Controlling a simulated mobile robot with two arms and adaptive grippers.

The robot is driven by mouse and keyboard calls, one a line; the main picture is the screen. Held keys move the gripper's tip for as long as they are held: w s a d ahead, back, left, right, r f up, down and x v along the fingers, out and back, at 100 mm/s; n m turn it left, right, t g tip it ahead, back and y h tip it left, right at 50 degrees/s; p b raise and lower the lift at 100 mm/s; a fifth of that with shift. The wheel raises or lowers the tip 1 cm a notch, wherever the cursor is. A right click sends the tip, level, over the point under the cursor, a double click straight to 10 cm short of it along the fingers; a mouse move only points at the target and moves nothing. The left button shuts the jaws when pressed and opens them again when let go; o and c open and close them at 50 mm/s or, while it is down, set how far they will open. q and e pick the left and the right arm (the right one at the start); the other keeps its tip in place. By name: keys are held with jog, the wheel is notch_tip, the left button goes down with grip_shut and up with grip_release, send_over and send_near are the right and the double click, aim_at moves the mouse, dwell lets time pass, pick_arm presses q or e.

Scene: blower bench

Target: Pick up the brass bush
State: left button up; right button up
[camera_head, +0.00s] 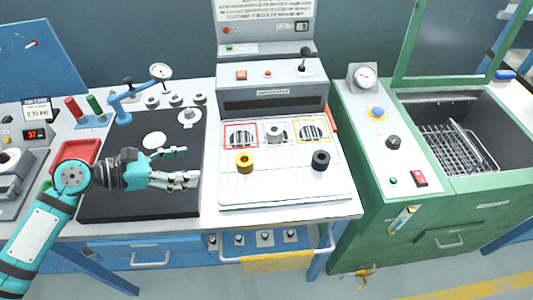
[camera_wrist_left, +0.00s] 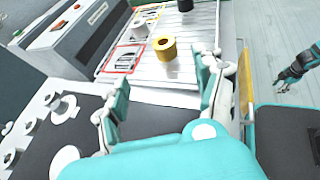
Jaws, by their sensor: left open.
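The brass bush (camera_head: 244,162), a short yellow ring with a dark bore, stands on the ribbed light tray (camera_head: 290,190), just below the red-framed area. It also shows in the left wrist view (camera_wrist_left: 164,48), beyond my fingers. My left gripper (camera_head: 192,165) is open and empty over the dark mat, left of the bush and apart from it. In the left wrist view its two fingers (camera_wrist_left: 160,95) are spread wide. A teal arm with a dark gripper (camera_wrist_left: 287,76), seemingly my right one, hangs at the far right of that view; its jaws are too small to read.
A grey bush (camera_head: 274,133) sits between the red and yellow frames, and a black bush (camera_head: 320,160) stands right of the brass one. The press housing (camera_head: 270,85) rises behind the tray. A dial gauge stand (camera_head: 122,108) is behind the mat. The tray's front is clear.

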aim_at(248, 159)
pick_arm(q)
jog(key=shift+w+d+f, duration=0.1)
jog(key=shift+w+d, duration=0.1)
jog(key=shift+d, duration=0.2)
jog(key=x, duration=0.8)
jog(key=shift+f+p, duration=0.15)
jog(key=shift+p, duration=0.25)
jog(key=shift+x, duration=0.8)
jog(key=shift+d+f, duration=0.1)
jog(key=shift+d, duration=0.05)
jog(key=shift+d+f, duration=0.1)
jog(key=shift+d, duration=0.25)
jog(key=x, duration=0.3)
jog(key=shift+d+p, duration=0.3)
jog(key=shift+d, duration=0.15)
jog(key=shift+d+f, duration=0.2)
jog(key=shift+d, duration=0.05)
jog(key=shift+w, duration=0.1)
jog(key=shift+c, duration=1.3)
jog(key=c, duration=1.1)
grip_shut()
pick_arm(e)
jog(key=a, duration=0.1)
jog(key=s+a+r, duration=0.1)
jog(key=a, duration=0.1)
jog(key=shift+s+r, duration=0.15)
jog(key=shift+r, duration=0.15)
